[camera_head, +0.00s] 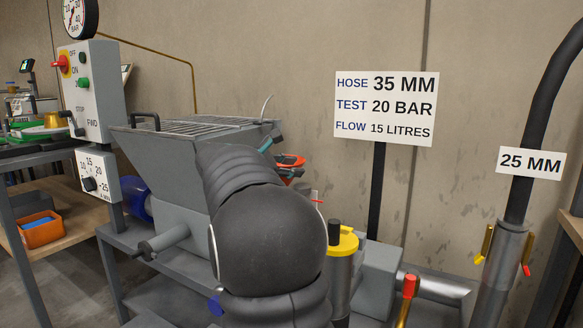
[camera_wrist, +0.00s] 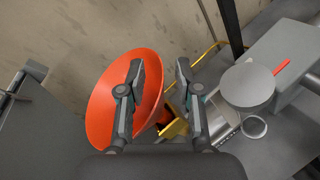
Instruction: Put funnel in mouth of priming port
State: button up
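An orange-red funnel (camera_wrist: 103,88) fills the left middle of the wrist view, its wide bowl facing the camera. In the head view, a small part of the funnel (camera_head: 291,159) shows beyond my arm. My gripper (camera_wrist: 160,70) has its two fingers apart. The left finger overlaps the funnel's bowl, and the funnel's right rim shows in the gap; I cannot tell whether they touch. A small round ring-like opening (camera_wrist: 254,127) lies right of the gripper; I cannot tell whether it is the priming port's mouth. In the head view my arm hides much of the gripper.
A grey machine with a grated hopper (camera_head: 205,124) stands behind my arm. A yellow-topped cylinder (camera_head: 341,262) and a red-handled valve (camera_head: 409,287) stand right of it. A round grey lid (camera_wrist: 248,85) is right of the gripper. A hose pipe (camera_head: 518,180) rises far right.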

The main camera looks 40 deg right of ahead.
jog(key=shift+r, duration=0.1)
jog(key=v, duration=1.2)
jog(key=s+a+f+m+t+y, duration=0.3)
jog(key=s+a+f+m+y, duration=0.2)
jog(key=s+a+f, duration=0.7)
jog(key=s+a+f+m+t+y, duration=0.3)
jog(key=s+a+f+y, duration=0.7)
jog(key=a, duration=0.7)
notch_tip(320, 180, down, 2)
jog(key=shift+s+a+f+m+t, duration=0.25)
jog(key=shift+s+a+m+t, duration=0.1)
jog(key=shift+s+m, duration=0.7)
jog(key=shift+w, duration=0.15)
